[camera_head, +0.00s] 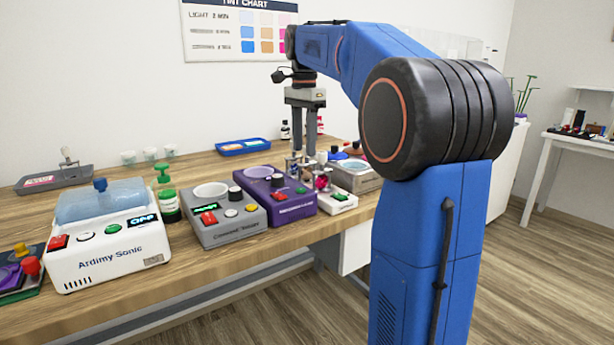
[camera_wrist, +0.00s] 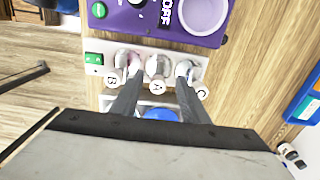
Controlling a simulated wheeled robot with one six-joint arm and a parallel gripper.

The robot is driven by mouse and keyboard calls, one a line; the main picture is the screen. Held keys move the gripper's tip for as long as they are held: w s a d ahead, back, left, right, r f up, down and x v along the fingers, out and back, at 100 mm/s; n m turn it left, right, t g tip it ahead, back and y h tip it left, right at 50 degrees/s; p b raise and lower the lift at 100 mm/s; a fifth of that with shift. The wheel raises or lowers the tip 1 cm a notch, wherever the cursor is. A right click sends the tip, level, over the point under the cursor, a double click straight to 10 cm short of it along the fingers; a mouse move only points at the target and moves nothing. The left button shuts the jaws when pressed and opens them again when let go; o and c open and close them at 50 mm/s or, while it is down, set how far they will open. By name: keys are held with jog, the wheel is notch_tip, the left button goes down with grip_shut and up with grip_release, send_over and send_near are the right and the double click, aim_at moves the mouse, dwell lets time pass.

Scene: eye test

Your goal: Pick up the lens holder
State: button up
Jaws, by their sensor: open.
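The middle piece (camera_wrist: 158,66) at A lies between the fingertips; the left finger overlaps the B piece, the right finger the C piece. I cannot tell whether they touch. The B piece looks pinkish. I cannot tell which piece is the lens holder. The white stand also shows in the head view (camera_head: 340,203).
A purple device (camera_head: 289,207) stands beside the stand, with a grey device (camera_head: 231,226) and a white Ardimy Sonic unit (camera_head: 110,258) further left. A blue tray (camera_head: 243,147) lies behind. A grey-beige box (camera_head: 357,181) stands to the right. Bare wood shows left of the blue tray.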

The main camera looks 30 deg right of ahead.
aim_at(307, 163)
jog(key=shift+s+d+f, duration=0.1)
jog(key=shift+d+f, duration=0.1)
jog(key=shift+f, duration=1.45)
jog(key=shift+d+f, duration=0.2)
jog(key=shift+f, duration=1.45)
grip_shut()
